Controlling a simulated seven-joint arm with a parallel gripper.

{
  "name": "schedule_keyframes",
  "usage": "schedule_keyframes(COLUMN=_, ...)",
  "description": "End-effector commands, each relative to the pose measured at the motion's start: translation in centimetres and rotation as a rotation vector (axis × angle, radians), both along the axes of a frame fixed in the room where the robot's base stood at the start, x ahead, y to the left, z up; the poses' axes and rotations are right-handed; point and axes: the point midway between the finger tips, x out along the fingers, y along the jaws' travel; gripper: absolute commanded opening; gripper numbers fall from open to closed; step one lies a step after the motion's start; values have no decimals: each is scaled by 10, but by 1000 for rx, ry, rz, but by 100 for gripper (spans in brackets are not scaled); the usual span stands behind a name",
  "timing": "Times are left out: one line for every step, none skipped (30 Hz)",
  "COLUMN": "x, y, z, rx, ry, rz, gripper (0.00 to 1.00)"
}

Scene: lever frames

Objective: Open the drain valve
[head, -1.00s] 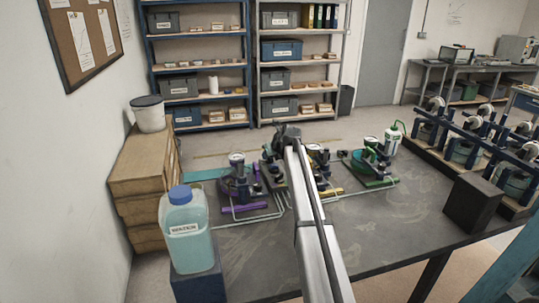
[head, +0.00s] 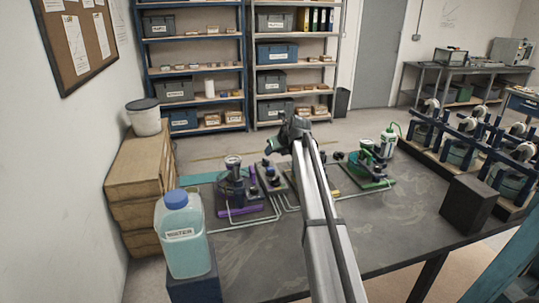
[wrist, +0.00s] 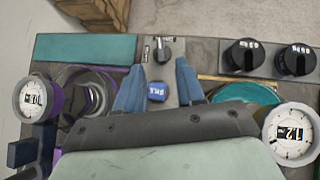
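My gripper (head: 274,147) is over the bench's row of small valve stations in the head view. In the wrist view my gripper (wrist: 160,72) is open, with its two blue fingers apart. A blue labelled block (wrist: 157,92) shows between the fingers; its print is too small to read surely. Just beyond the fingertips is a black lever knob (wrist: 163,50) on a grey plate, with small labels beside it. Two larger black knobs, a left one (wrist: 242,55) and a right one (wrist: 297,60), sit further right. I cannot tell which control is the drain valve.
Dial gauges stand at left (wrist: 33,98) and right (wrist: 290,133) in the wrist view. A purple-based station (head: 238,190) and a green one (head: 372,165) flank my arm. A jug (head: 182,235) and black block (head: 468,202) are nearby. The bench front (head: 285,245) is clear.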

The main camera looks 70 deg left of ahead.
Motion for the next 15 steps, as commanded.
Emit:
schedule_keyframes(x=1, y=-8, z=7, rx=2, ry=0, rz=-1, gripper=38)
schedule_keyframes(x=2, y=-11, z=10, rx=1, ry=0, rz=-1, gripper=38)
schedule_keyframes(x=3, y=-15, z=13, rx=1, ry=0, rz=0, gripper=38)
schedule_keyframes(x=4, y=-17, z=16, rx=0, ry=0, rz=0, gripper=38)
schedule_keyframes(x=4, y=-19, z=18, rx=0, ry=0, rz=0, gripper=38)
schedule_keyframes(x=5, y=-22, z=21, rx=-1, ry=0, rz=0, gripper=38)
schedule_keyframes(x=5, y=-23, z=23, rx=0, ry=0, rz=0, gripper=38)
schedule_keyframes(x=6, y=-25, z=24, rx=0, ry=0, rz=0, gripper=38)
schedule_keyframes(x=6, y=-26, z=26, rx=0, ry=0, rz=0, gripper=38)
schedule_keyframes(x=6, y=-27, z=27, rx=0, ry=0, rz=0, gripper=38)
schedule_keyframes(x=6, y=-28, z=28, rx=0, ry=0, rz=0, gripper=38)
schedule_keyframes(x=7, y=-28, z=29, rx=0, ry=0, rz=0, gripper=38)
schedule_keyframes(x=7, y=-29, z=29, rx=0, ry=0, rz=0, gripper=38)
schedule_keyframes(x=7, y=-29, z=30, rx=-1, ry=0, rz=0, gripper=38)
schedule_keyframes(x=7, y=-29, z=30, rx=-1, ry=0, rz=0, gripper=38)
